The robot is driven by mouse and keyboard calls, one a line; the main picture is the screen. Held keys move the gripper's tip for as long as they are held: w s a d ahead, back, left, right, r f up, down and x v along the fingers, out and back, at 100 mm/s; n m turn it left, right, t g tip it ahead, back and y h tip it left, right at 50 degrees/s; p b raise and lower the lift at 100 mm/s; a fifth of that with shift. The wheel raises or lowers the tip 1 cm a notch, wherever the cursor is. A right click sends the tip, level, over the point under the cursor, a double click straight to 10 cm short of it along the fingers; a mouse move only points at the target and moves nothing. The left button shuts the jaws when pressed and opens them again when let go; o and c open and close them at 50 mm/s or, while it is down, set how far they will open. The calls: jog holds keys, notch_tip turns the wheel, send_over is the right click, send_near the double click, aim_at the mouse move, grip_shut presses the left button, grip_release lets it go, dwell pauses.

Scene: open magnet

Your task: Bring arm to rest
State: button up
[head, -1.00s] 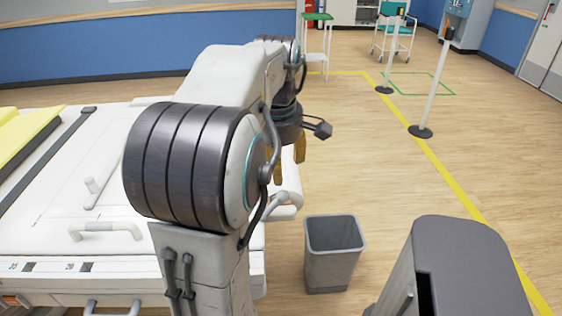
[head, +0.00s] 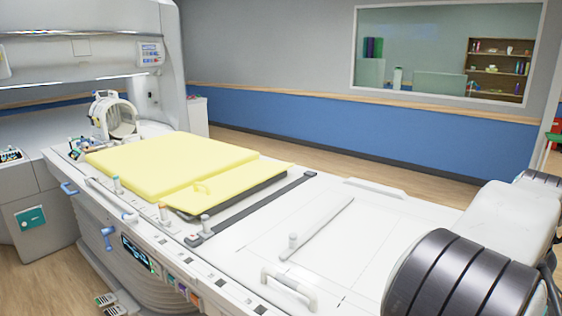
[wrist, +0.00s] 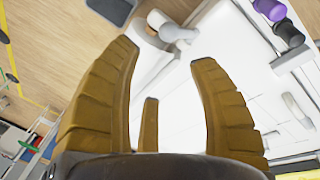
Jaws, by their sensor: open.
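My gripper (wrist: 165,60) shows in the wrist view with its ridged yellow-brown fingers spread apart and nothing between them. Beyond the fingers are the white table and the wooden floor. In the head view only part of my arm shows, at the lower right beside the table's near end. The gripper itself is out of the head view.
A white patient table (head: 350,235) with yellow pads (head: 170,165) runs toward the scanner (head: 90,45) at the left. A head coil (head: 113,117) stands at its far end. A grey bin (wrist: 112,8) stands on the floor. A blue wall with a window (head: 445,50) is behind.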

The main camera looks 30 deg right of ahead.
jog(key=w+a+f+m+y, duration=0.1)
jog(key=w+a+f+m, duration=0.3)
jog(key=a+f+m, duration=0.6)
jog(key=w+a+r+n+t+p, duration=0.1)
jog(key=w+a+n, duration=0.3)
jog(key=a, duration=0.5)
jog(key=w+a+r+n+t+y+p, duration=0.1)
jog(key=w+a+r+n+p, duration=0.1)
jog(key=a, duration=0.7)
jog(key=w+a+r+n+t+p, duration=0.1)
jog(key=w+a+r+n+p, duration=0.1)
jog(key=w+a+r+n, duration=0.2)
jog(key=shift+w+a+n+y+p, duration=0.35)
jog(key=shift+w+a+n, duration=0.6)
jog(key=shift+a+n, duration=1.45)
jog(key=shift+a+r+m, duration=0.1)
jog(key=shift+a+m, duration=0.3)
